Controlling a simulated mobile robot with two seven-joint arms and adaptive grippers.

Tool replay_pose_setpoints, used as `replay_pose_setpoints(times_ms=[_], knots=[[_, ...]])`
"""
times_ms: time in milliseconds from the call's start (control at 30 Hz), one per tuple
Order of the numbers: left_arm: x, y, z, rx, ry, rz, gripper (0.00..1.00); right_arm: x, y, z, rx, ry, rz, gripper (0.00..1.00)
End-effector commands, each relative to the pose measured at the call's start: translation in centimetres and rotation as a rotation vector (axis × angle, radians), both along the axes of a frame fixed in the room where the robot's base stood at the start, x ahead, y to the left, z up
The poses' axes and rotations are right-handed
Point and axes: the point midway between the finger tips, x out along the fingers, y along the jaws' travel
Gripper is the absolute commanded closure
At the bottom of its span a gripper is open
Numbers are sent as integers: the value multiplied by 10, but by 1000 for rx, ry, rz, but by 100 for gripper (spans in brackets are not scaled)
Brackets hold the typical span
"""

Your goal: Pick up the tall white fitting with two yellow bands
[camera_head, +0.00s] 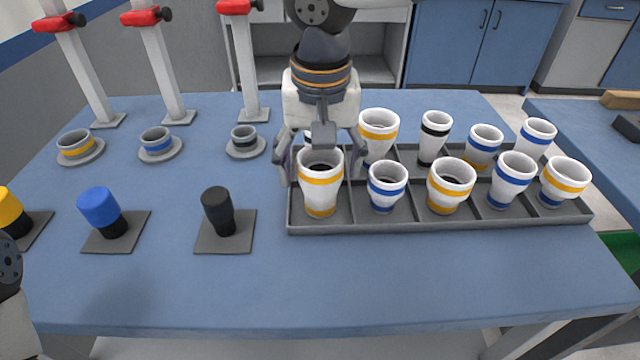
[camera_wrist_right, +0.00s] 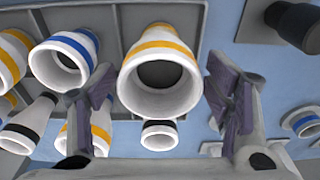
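The tall white fitting with two yellow bands (camera_head: 320,182) stands upright in the front-left compartment of the grey tray (camera_head: 430,225). In the right wrist view the fitting (camera_wrist_right: 160,85) sits between the fingers, its wide open rim facing the camera. My right gripper (camera_head: 321,165) is open above and around this fitting, one finger on each side. In the right wrist view the gripper (camera_wrist_right: 160,78) shows a gap to the fitting on both sides; the left gap is narrow. My left gripper is out of view.
Close neighbours are a blue-banded fitting (camera_head: 387,187) on the right and a yellow-banded one (camera_head: 378,132) behind. Several more fittings fill the tray. Left of it stand a black fitting (camera_head: 218,210) and a blue-topped one (camera_head: 101,210) on plates. The front table strip is clear.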

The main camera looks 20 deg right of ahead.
Motion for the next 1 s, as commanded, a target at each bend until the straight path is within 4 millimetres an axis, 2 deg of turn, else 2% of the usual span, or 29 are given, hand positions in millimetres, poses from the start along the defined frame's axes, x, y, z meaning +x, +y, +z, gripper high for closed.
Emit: replay_pose_setpoints(times_ms=[33, 167, 200, 467, 567, 700, 900, 1000], knots=[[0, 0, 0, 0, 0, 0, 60, 0, 0, 0, 0, 0, 0, 46], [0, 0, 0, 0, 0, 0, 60, 0, 0, 0, 0, 0, 0, 76], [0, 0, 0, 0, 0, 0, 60, 0, 0, 0, -1, 0, 0, 78], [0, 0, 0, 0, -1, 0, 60, 0, 0, 1, -1, 0, 0, 78], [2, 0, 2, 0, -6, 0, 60, 1, 0, 10, -1, -4, -2, 78], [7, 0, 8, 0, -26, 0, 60, -2, 1, 41, -2, -11, 1, 78], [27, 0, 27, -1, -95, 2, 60, -47, 21, 103, -5, -24, 1, 78], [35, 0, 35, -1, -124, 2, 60, -78, 35, 115, -6, -20, 3, 78]])
